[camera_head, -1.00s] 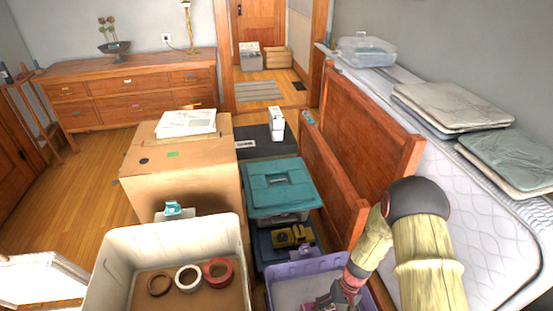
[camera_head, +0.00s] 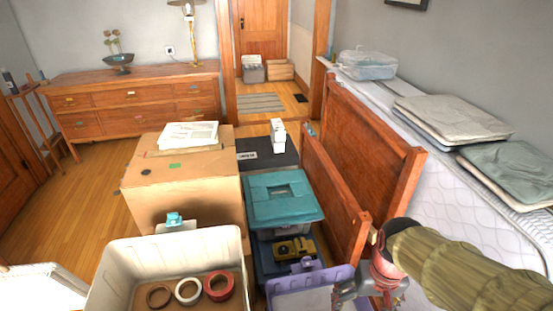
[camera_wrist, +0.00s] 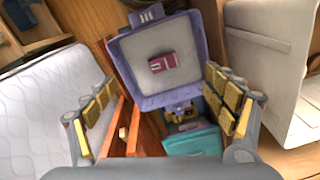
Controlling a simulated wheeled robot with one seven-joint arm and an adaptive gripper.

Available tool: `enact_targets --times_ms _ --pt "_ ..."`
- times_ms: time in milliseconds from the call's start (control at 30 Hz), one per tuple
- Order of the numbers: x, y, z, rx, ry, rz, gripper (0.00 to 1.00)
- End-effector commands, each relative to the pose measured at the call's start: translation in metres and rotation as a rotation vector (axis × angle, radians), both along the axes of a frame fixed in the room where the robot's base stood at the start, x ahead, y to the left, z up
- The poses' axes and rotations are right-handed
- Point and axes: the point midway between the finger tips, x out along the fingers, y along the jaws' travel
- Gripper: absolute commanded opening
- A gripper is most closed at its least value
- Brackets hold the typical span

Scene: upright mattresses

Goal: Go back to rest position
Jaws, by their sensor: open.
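My gripper (camera_head: 368,290) is at the lower right of the head view, above the right side of a purple bin (camera_head: 310,291). In the wrist view my gripper (camera_wrist: 160,118) has its two yellow-padded fingers wide apart, with nothing between them. The purple bin (camera_wrist: 115,50) lies beyond the fingers there, with a small dark red box (camera_wrist: 163,62) on its grey floor. My arm reaches in from the right edge of the head view.
Wooden bed panels (camera_head: 365,150) and an upright mattress (camera_head: 455,215) stand close by on the right. A teal-lidded bin (camera_head: 283,200), a cardboard box (camera_head: 182,185) and a white bin with tape rolls (camera_head: 240,245) stand left. Open floor (camera_head: 105,190) lies farther left.

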Motion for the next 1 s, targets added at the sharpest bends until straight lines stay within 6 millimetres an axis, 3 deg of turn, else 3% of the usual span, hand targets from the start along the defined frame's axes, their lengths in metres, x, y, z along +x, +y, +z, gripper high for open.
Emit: enact_targets --times_ms 200,500,667,1000 --pt "-0.024 0.001 0.058 -0.044 -0.182 0.042 0.85" --pt "-0.037 0.008 0.122 -0.060 -0.413 0.072 0.85" --pt "-0.039 0.010 0.131 -0.061 -0.446 0.079 0.85" --pt "-0.039 0.011 0.131 -0.060 -0.446 0.082 0.85"
